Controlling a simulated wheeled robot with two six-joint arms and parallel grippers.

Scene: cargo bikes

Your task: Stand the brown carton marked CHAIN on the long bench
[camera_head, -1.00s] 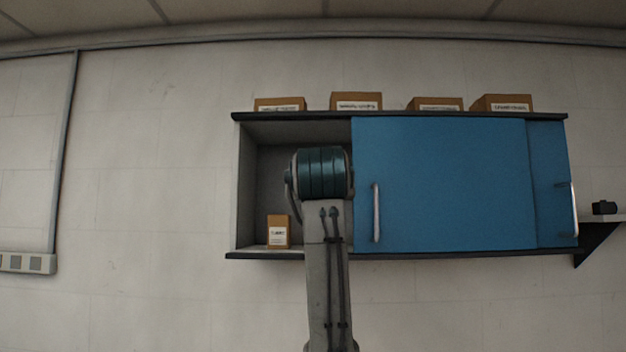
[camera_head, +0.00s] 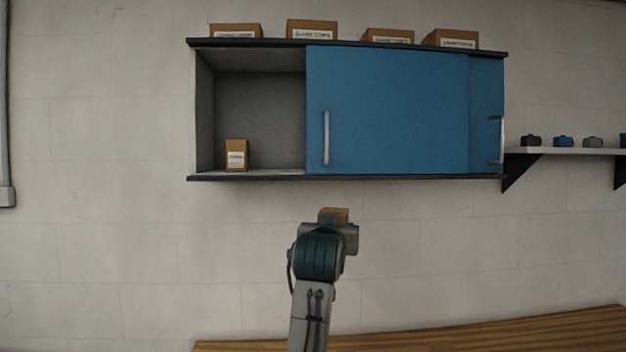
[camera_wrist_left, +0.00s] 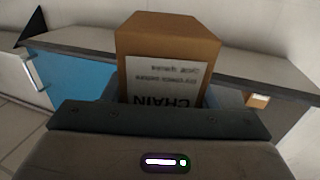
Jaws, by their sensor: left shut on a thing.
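The brown carton marked CHAIN (camera_wrist_left: 168,75) fills the middle of the left wrist view, its white label upside down there. My left gripper (camera_wrist_left: 160,120) is shut on it. In the head view, my left gripper (camera_head: 338,232) is below the wall cabinet, in front of the wall, and only the top of the carton (camera_head: 333,213) shows above it. The gripper and arm hide the rest. The long bench (camera_head: 480,335) has a brown wooden top along the lower right edge of the head view. The carton is held clear above it. My right gripper is not in view.
The wall cabinet (camera_head: 400,110) has a blue sliding door and an open left bay with another small brown carton (camera_head: 237,155) inside. Several brown boxes stand on its top. A shelf (camera_head: 570,151) with small dark and blue items is at the right. The visible bench top is bare.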

